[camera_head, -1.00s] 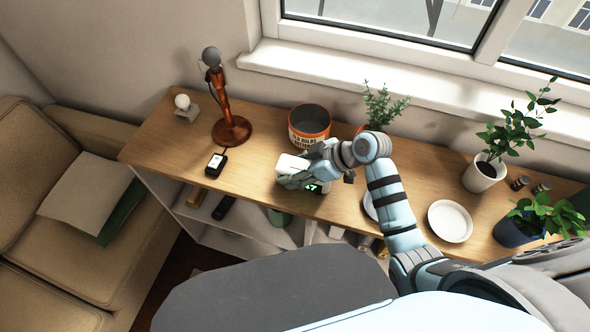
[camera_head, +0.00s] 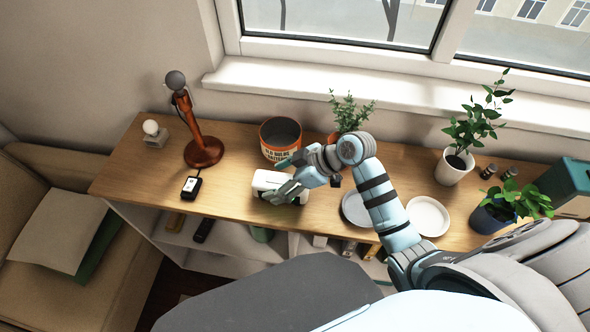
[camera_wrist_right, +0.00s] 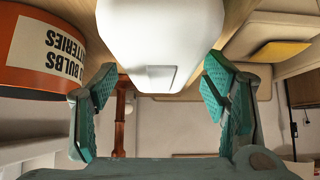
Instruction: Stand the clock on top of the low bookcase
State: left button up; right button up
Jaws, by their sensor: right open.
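The white clock (camera_head: 266,180) is on the wooden top of the low bookcase (camera_head: 232,207), near its front edge, in the head view. Its digits do not show now. My right gripper (camera_head: 281,181) is open, with its fingers around the clock's right part. In the right wrist view the clock's smooth white body (camera_wrist_right: 160,40), with a small panel, lies between the spread teal fingers (camera_wrist_right: 160,88). A gap shows on each side of it there. My left gripper is out of view.
A bulb tin (camera_head: 281,155) stands just behind the clock. A small black device (camera_head: 191,187) and a red-brown lamp (camera_head: 204,150) are to the left. Two plates (camera_head: 428,216) and potted plants (camera_head: 456,165) are to the right. Clear wood lies between device and clock.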

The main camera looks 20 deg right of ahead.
jog(key=v, duration=0.9)
jog(key=shift+p, duration=0.4)
